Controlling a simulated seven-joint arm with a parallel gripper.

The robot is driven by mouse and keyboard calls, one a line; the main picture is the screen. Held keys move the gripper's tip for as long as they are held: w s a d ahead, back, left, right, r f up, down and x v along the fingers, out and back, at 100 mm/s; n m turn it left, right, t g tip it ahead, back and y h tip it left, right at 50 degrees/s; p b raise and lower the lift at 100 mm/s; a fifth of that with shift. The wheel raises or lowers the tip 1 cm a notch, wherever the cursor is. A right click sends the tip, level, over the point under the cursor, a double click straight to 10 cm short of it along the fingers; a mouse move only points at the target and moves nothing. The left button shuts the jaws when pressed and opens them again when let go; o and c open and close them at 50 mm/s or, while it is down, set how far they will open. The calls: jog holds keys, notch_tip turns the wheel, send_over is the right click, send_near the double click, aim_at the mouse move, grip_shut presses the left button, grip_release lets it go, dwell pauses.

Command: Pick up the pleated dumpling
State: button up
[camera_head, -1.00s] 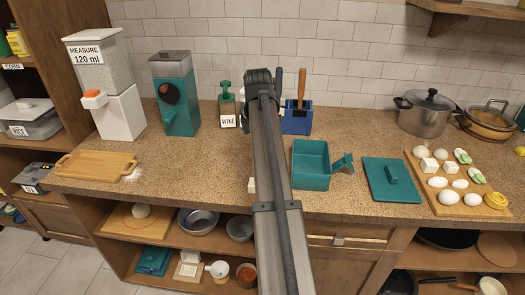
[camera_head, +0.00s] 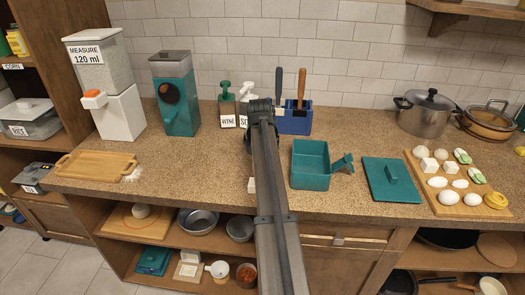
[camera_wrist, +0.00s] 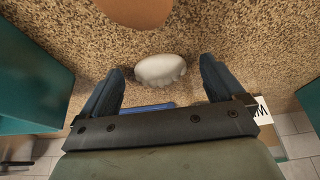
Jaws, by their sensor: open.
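I cannot tell how high the fingers are above the counter.
A brown rounded thing (camera_wrist: 135,8) lies close by. A teal tub (camera_head: 311,180), a blue utensil holder (camera_head: 295,121) and the wine bottle (camera_head: 227,112) flank my arm. A food board (camera_head: 440,207) is right.

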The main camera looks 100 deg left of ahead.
jog(key=shift+f, duration=0.1)
jog(key=c, duration=1.1)
